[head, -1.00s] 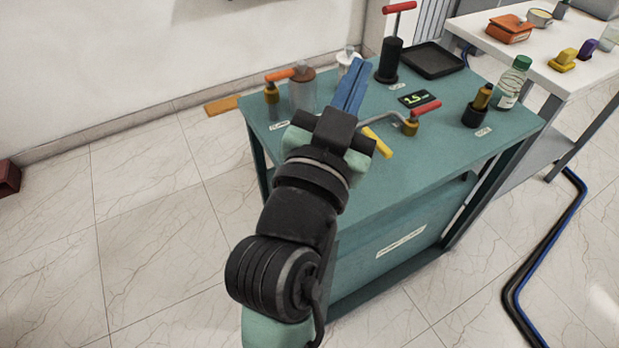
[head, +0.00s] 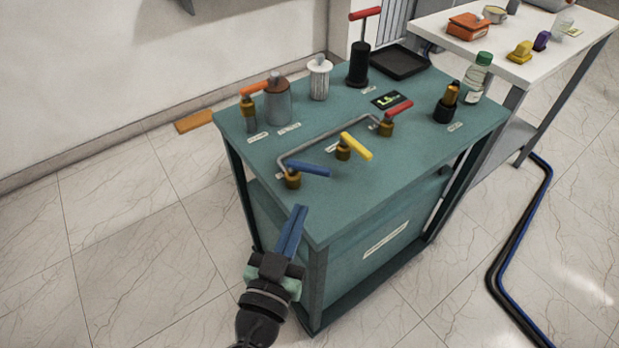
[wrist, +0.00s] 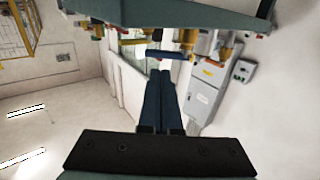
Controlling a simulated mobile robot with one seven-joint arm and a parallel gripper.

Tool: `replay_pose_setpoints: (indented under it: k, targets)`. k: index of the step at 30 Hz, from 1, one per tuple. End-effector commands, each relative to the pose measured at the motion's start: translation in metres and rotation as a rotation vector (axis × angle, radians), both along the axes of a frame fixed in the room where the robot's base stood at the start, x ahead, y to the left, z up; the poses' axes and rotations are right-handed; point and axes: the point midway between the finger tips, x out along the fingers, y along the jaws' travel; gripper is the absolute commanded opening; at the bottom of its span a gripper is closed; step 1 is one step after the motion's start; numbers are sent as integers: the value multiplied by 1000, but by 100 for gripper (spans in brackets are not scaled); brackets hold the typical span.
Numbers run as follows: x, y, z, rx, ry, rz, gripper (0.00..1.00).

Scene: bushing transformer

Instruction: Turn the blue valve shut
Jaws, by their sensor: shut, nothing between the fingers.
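The blue valve (head: 305,169) is a blue lever on a brass body at the front left of the green table (head: 400,165). Its lever points right and slightly toward the front edge. A metal pipe runs from it toward the red-handled valve. My gripper (head: 300,210) has blue fingers and is shut and empty. In the head view its tips are just below the blue lever in the picture, near the table's front left edge. In the wrist view the blue lever (wrist: 175,55) shows just beyond the fingertips (wrist: 161,73). I cannot tell whether they touch; a gap seems to show.
A yellow-handled valve (head: 356,146) and a red-handled valve (head: 396,112) stand right of the blue one. An orange-handled valve (head: 254,88), grey canister (head: 278,100), white filter (head: 319,78) and black pump (head: 359,65) stand behind. The table's front right top is clear.

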Motion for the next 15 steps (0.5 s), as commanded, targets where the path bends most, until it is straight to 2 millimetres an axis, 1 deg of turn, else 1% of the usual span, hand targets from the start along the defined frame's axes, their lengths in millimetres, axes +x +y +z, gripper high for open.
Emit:
replay_pose_setpoints:
  k: [1, 6, 9, 15]
  targets:
    - [12, -4, 5, 0, -2, -4, 0]
    - [43, -13, 4, 0, -1, -2, 0]
    - [56, -17, 3, 1, 0, -2, 0]
    - [70, -21, 1, 0, 0, -1, 0]
